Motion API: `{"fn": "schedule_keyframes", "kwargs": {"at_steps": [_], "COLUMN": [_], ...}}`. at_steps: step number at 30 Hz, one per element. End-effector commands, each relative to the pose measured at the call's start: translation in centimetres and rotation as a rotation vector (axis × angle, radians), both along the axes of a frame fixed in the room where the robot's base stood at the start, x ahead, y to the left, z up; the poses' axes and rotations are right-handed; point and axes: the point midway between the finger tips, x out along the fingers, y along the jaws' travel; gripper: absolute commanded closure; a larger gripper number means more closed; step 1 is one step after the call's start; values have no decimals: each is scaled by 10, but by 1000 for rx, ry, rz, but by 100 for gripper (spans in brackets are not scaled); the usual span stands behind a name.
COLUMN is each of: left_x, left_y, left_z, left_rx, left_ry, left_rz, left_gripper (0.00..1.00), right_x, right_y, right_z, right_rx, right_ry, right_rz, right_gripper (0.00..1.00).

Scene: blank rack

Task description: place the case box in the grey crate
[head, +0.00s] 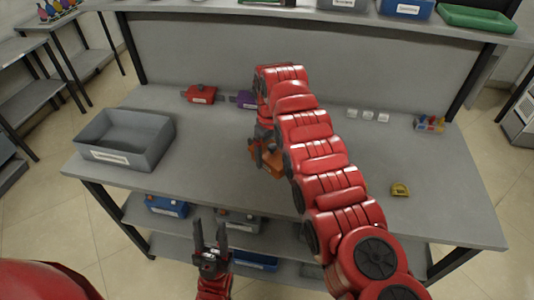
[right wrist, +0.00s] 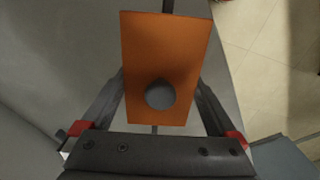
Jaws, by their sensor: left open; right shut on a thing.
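The orange case box (head: 273,166) is partly hidden behind my right arm in the head view. In the right wrist view the box (right wrist: 152,60) shows a flat orange face with a dark round knob. My right gripper (right wrist: 160,100) has its fingers on both sides of the box and is shut on it. I cannot tell whether the box touches the table. The grey crate (head: 158,148) stands on the left of the table, open at the top, with a white label in front; it looks empty. My left gripper (head: 210,236) is open and empty, in front of the table edge.
A red case (head: 201,94) and a purple case (head: 244,100) sit at the back of the table (head: 225,150). Small white blocks (head: 367,115), a colourful item (head: 429,124) and a yellow item (head: 400,190) lie right. The table between crate and right arm is clear.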

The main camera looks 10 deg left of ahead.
Motion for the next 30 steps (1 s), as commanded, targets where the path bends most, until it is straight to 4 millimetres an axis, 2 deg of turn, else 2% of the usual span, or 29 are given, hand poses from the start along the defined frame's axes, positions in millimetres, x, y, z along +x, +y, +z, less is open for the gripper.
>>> {"fn": "schedule_keyframes", "kwargs": {"at_steps": [12,30], "left_x": [0,0], "left_y": [0,0], "left_z": [-3,-4], "left_rx": [0,0], "left_ry": [0,0], "left_rz": [0,0], "left_gripper": [53,53], "right_x": [16,23], "right_y": [-35,-57], "right_z": [11,17], "right_rx": [5,0], "right_ry": [-2,-4], "right_rz": [-130,-203], "right_gripper": [63,63]}}
